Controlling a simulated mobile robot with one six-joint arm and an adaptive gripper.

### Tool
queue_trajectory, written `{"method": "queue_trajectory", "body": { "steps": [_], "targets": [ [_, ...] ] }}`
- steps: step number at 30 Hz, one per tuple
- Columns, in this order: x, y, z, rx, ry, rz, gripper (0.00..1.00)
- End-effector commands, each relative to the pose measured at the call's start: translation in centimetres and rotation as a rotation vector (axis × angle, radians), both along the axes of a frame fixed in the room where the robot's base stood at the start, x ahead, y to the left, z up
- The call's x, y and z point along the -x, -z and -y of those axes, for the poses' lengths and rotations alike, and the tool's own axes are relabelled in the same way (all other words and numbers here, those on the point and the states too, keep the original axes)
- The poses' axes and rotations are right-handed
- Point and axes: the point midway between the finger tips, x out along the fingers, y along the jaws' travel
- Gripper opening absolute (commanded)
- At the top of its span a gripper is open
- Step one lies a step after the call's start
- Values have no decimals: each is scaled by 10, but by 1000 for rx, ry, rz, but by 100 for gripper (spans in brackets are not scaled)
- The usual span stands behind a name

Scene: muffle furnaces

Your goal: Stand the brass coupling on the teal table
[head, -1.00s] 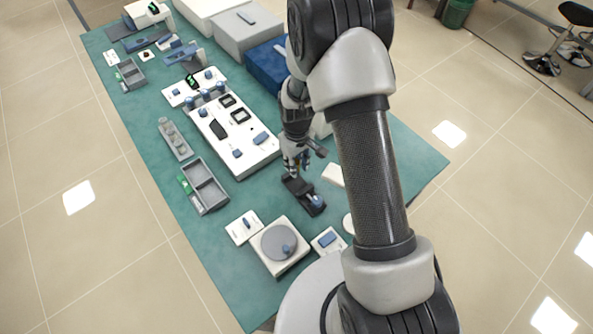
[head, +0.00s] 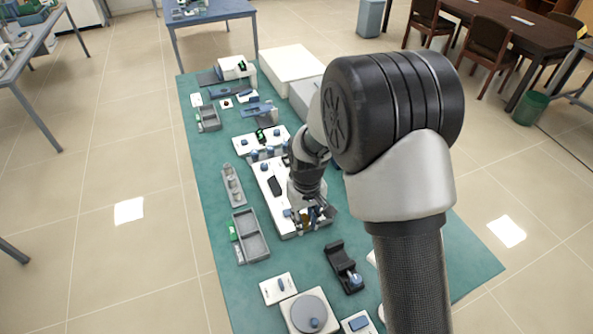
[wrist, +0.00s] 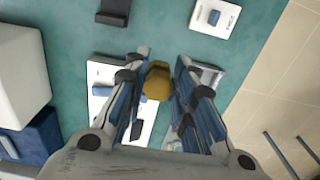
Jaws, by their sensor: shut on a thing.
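The brass coupling (wrist: 158,82) is a small faceted gold-brown piece between my gripper's fingertips (wrist: 160,80) in the wrist view. My gripper is shut on it. In the head view my gripper (head: 309,217) points down over the near end of a long white panel, and only a hint of brass shows there. The coupling appears held above the surface; the exact height cannot be told. The teal table (head: 300,261) runs under everything and also shows in the wrist view (wrist: 158,22).
A black stand (head: 343,267) lies nearer than my gripper. A grey compartment tray (head: 250,233) is left of the white panel (head: 270,192). A round turntable on a white base (head: 310,311) stands at the near end. Bare teal shows between the tray, panel and black stand.

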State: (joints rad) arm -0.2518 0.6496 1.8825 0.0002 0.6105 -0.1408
Motion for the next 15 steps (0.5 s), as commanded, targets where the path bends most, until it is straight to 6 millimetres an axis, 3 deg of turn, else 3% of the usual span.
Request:
{"method": "queue_trajectory", "body": {
  "steps": [5, 15],
  "targets": [
    [1, 12, -3, 1, 1, -2, 0],
    [1, 100, -2, 1, 1, -4, 0]
  ]
}}
